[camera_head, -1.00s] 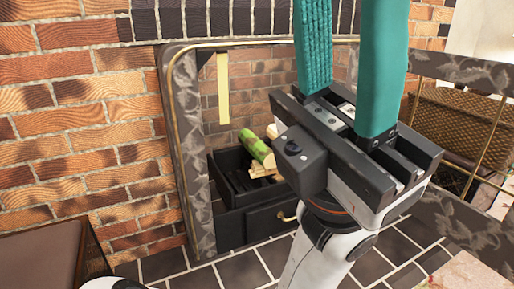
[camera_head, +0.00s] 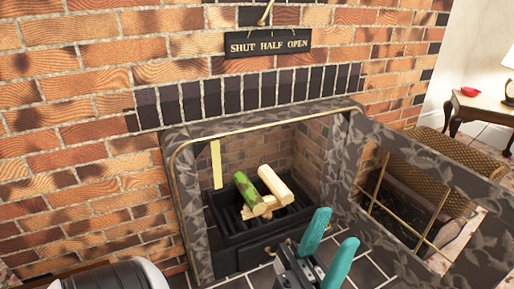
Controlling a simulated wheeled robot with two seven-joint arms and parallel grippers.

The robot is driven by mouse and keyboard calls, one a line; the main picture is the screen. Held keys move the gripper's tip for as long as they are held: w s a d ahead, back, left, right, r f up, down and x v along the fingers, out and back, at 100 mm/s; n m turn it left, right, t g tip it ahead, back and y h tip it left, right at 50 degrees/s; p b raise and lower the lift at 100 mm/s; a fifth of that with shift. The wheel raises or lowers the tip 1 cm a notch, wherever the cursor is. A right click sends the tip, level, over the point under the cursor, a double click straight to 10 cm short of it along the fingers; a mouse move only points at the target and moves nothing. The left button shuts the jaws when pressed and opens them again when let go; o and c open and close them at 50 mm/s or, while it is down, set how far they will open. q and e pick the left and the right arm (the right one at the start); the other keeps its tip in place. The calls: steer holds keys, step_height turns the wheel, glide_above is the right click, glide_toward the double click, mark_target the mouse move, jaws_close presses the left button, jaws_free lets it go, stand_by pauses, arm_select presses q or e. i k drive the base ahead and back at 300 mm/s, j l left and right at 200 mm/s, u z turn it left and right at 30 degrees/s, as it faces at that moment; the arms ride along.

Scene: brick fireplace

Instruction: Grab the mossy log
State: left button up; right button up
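The mossy log (camera_head: 245,189) is green on its side with a pale cut end. It lies tilted on the dark grate inside the fireplace, just left of a pale log (camera_head: 275,186). My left gripper (camera_head: 336,226) has two teal fingers standing apart with nothing between them. It is low in the view, to the right of and below the mossy log in the picture, and does not touch it. My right gripper is not in view.
A stone surround (camera_head: 189,205) frames the opening.

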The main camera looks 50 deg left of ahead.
mark_target(256, 204)
steer(key=i+l+u, duration=0.6)
steer(key=i+l, duration=0.15)
steer(key=l, duration=0.15)
steer(key=i+j+u, duration=0.1)
steer(key=u, duration=0.35)
steer(key=i+u, duration=0.1)
steer(key=u, duration=0.4)
steer(key=i+u, duration=0.1)
steer(key=u, duration=0.35)
steer(key=i+u, duration=0.15)
steer(key=u, duration=0.35)
steer(key=i+l, duration=0.3)
steer(key=i, duration=0.2)
